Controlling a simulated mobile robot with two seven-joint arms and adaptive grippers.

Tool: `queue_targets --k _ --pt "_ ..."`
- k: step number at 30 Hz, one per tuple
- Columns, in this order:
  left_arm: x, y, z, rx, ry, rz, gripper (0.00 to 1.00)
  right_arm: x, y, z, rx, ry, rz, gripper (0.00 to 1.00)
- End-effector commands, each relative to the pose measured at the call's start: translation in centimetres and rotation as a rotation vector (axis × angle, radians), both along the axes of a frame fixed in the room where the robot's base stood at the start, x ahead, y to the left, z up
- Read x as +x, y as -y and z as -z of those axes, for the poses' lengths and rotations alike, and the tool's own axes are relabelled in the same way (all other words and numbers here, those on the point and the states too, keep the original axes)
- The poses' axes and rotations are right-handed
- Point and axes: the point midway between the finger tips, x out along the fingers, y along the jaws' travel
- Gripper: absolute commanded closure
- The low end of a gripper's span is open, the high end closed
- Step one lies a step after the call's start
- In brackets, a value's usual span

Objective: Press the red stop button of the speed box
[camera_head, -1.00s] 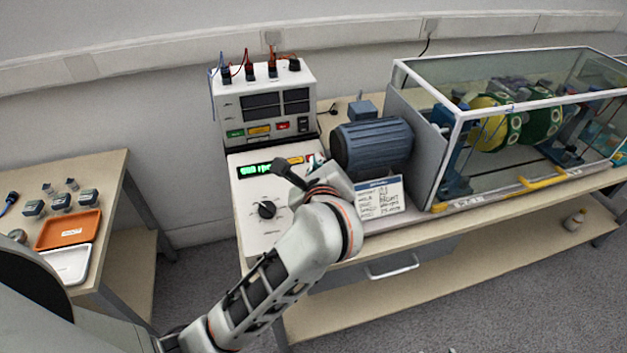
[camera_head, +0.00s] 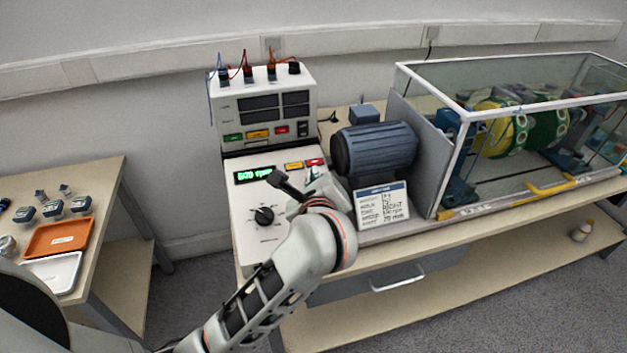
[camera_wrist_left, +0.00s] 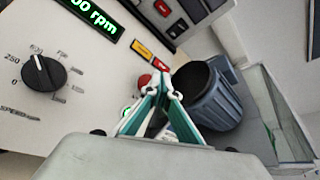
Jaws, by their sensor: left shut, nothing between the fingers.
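The speed box (camera_head: 247,216) is the pale sloped box at the front left of the bench, with a lit green rpm display (camera_head: 254,174) and a black knob (camera_head: 264,215). In the left wrist view a round red button (camera_wrist_left: 144,80) shows just left of the fingertips, partly hidden by them. A green button (camera_wrist_left: 126,112) shows lower left of it. My left gripper (camera_head: 311,180) is shut and empty over the box's right side. In the left wrist view its fingertips (camera_wrist_left: 158,91) meet by the red button; contact cannot be told. My right gripper is not in view.
A blue-grey motor (camera_head: 374,148) and a white card (camera_head: 382,207) stand right of the speed box. A meter unit (camera_head: 262,107) with cables stands behind it. A glass-covered rig (camera_head: 520,125) fills the right. A side table at left holds an orange tray (camera_head: 57,237).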

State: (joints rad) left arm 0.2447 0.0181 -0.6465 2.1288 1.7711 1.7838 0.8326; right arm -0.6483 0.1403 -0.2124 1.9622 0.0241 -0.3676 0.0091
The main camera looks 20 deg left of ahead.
Motion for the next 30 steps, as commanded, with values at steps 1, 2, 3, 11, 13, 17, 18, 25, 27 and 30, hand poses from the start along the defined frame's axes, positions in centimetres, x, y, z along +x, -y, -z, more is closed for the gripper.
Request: queue_targets --k 1,2,3,11,13,17,18,25,27,30 --pt "0.0 0.01 0.01 0.0 0.0 0.0 1.0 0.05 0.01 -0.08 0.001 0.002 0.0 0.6" --pt "0.0 0.01 0.01 0.0 0.0 0.0 1.0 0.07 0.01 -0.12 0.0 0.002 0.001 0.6" --pt "0.0 0.01 0.01 0.0 0.0 0.0 1.0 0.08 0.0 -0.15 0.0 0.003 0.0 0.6" --pt "-0.01 0.01 0.02 0.0 0.0 0.0 1.0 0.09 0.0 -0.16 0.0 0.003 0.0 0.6" --pt "-0.01 0.01 0.02 0.0 0.0 0.0 1.0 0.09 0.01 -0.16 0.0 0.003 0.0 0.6" --pt "-0.01 0.0 0.03 0.0 0.0 0.0 1.0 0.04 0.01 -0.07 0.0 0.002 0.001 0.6" --pt "-0.01 0.0 0.03 0.0 0.0 0.0 1.0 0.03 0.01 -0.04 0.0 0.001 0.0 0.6" --pt "-0.01 0.0 0.03 0.0 0.0 0.0 1.0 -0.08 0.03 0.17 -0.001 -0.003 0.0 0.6" --pt "0.0 0.0 0.04 0.0 0.0 0.0 1.0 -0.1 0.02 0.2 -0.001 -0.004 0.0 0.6" --pt "0.02 -0.01 0.14 0.0 0.0 0.0 1.0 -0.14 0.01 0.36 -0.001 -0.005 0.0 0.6"
